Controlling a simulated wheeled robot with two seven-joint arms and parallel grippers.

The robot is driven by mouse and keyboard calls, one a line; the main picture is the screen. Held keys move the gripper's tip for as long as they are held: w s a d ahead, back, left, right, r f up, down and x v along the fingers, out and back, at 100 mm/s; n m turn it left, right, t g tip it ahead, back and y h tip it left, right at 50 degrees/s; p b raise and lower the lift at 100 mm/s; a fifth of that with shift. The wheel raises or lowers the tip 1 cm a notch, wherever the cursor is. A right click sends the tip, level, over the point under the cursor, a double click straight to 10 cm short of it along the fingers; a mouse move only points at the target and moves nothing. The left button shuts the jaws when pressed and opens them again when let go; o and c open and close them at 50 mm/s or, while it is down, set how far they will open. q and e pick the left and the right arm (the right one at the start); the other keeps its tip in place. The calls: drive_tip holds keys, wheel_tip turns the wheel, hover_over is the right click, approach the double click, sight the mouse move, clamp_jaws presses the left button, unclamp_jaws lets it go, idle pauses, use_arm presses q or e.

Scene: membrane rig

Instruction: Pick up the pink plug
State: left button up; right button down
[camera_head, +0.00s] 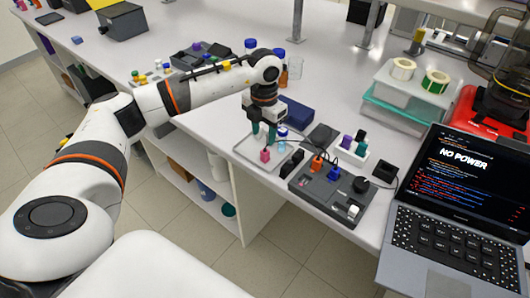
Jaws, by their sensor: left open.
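The pink plug (265,156) stands at the front of a pale tray (247,151) near the front edge of the bench. My left gripper (263,131) is open and points down, with its dark teal fingertips just above and behind the plug in the picture. I cannot tell whether a fingertip touches the plug. Small blue and white pieces (282,132) sit beside the right fingertip. My right gripper is not in view.
A dark grey panel (325,194) with orange, blue and white plugs lies right of the tray. A white block (350,153) holds purple and green plugs. A laptop (455,200) reading "NO POWER" stands at the right. A dark blue box (296,112) lies behind the gripper.

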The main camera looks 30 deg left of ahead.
sight(265, 149)
use_arm(q)
wheel_tip(265, 149, down, 2)
drive_tip(key=shift+f, duration=0.1)
drive_tip(key=shift+s+d+f+p, duration=0.1)
drive_tip(key=shift+f+p, duration=0.4)
drive_tip(key=shift+p, duration=0.1)
wheel_tip(265, 149, down, 4)
drive_tip(key=shift+d+r+p, duration=0.1)
drive_tip(key=shift+r+p, duration=0.05)
drive_tip(key=shift+p, duration=0.65)
drive_tip(key=shift+f, duration=0.4)
drive_tip(key=shift+c, duration=0.2)
clamp_jaws()
